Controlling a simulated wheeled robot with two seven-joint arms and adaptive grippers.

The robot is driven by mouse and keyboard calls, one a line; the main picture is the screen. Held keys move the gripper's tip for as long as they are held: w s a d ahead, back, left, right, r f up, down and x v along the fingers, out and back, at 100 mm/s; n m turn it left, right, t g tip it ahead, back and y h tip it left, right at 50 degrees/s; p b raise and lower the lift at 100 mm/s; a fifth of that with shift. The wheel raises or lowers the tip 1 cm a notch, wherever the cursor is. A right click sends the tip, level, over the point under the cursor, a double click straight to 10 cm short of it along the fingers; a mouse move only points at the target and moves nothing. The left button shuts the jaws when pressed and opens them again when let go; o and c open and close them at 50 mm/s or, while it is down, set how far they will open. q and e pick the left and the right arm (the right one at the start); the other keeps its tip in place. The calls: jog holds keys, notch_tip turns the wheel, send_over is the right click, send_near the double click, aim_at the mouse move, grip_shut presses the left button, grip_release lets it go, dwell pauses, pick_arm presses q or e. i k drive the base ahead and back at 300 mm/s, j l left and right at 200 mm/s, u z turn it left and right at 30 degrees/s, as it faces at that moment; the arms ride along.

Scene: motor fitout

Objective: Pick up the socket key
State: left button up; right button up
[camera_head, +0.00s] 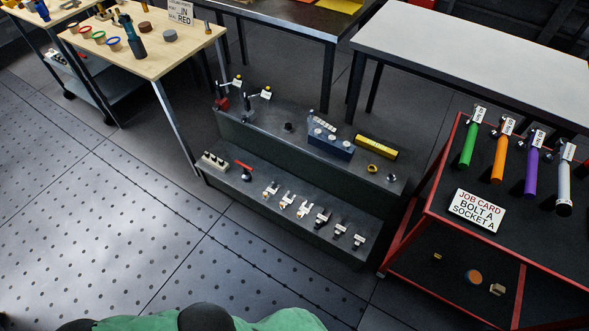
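Several socket-key-like tools with coloured handles stand in a row on the top of the red-framed cart (437,216) at the right: a green one (468,146), an orange one (501,159), a purple one (531,176) and a pale grey one (563,188). Each has a small white tag at its upper end, too small to read surely. A white job card (478,210) in front of them reads "JOB CARD BOLT A SOCKET A". Neither of my grippers is in view.
A dark stepped bench (300,239) in the middle holds small parts, a blue block (330,146) and a yellow bar (376,147). A wooden table (185,58) is at upper left, a bare grey-topped table (480,60) behind the cart. The left floor is clear.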

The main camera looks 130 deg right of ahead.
aim_at(245, 175)
jog(key=z, duration=3.8)
jog(key=i+j, duration=0.3)
jog(key=i, duration=0.15)
jog(key=i+j, duration=0.3)
jog(key=i, duration=0.15)
jog(key=i+j, duration=0.3)
jog(key=i, duration=0.15)
jog(key=i+j+u, duration=0.1)
jog(key=i+j, duration=0.2)
jog(key=i, duration=0.1)
